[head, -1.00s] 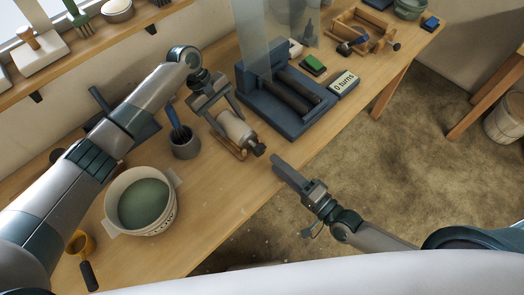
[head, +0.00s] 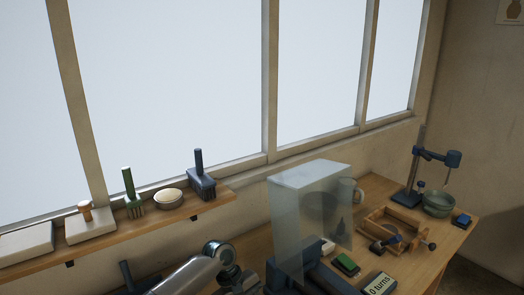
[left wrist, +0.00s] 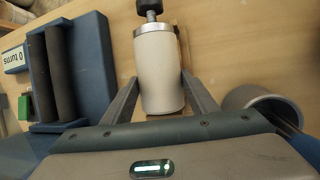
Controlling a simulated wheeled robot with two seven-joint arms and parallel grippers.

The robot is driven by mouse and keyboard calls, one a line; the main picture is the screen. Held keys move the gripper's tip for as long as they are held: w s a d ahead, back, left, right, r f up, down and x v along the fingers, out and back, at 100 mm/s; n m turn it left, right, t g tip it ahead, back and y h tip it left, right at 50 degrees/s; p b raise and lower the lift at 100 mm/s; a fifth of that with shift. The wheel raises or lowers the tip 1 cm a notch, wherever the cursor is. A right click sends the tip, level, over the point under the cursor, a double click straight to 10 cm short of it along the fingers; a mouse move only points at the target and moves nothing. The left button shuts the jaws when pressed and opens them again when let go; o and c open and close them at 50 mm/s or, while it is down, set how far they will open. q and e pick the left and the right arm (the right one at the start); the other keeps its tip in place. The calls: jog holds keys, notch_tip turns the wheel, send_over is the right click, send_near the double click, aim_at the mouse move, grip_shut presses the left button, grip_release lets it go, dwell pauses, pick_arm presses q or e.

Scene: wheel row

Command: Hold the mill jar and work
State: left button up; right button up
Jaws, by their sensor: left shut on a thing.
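The mill jar (left wrist: 158,72) is a pale cylinder with a metal rim and a dark knob at one end. In the left wrist view it lies between the fingers of my left gripper (left wrist: 159,80), which is shut on it. A strip of wood shows behind the jar. The jar mill (left wrist: 96,60) is a blue frame with two dark rollers (left wrist: 62,70), to the left of the jar and apart from it. In the head view only part of the mill's blue frame (head: 312,280) shows, under a clear guard (head: 287,235). My right gripper is out of view.
The turn counter (head: 380,284) reads "0 turns", beside a green-topped block (head: 346,264). A grey cup (left wrist: 262,98) stands right of the jar in the wrist view. A shelf (head: 150,224) with brushes runs below the window. A wooden frame (head: 395,228) stands farther right.

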pick_arm(q)
jog(key=shift+o, duration=1.2)
jog(key=o, duration=0.7)
jog(key=shift+o, duration=0.8)
jog(key=o, duration=0.5)
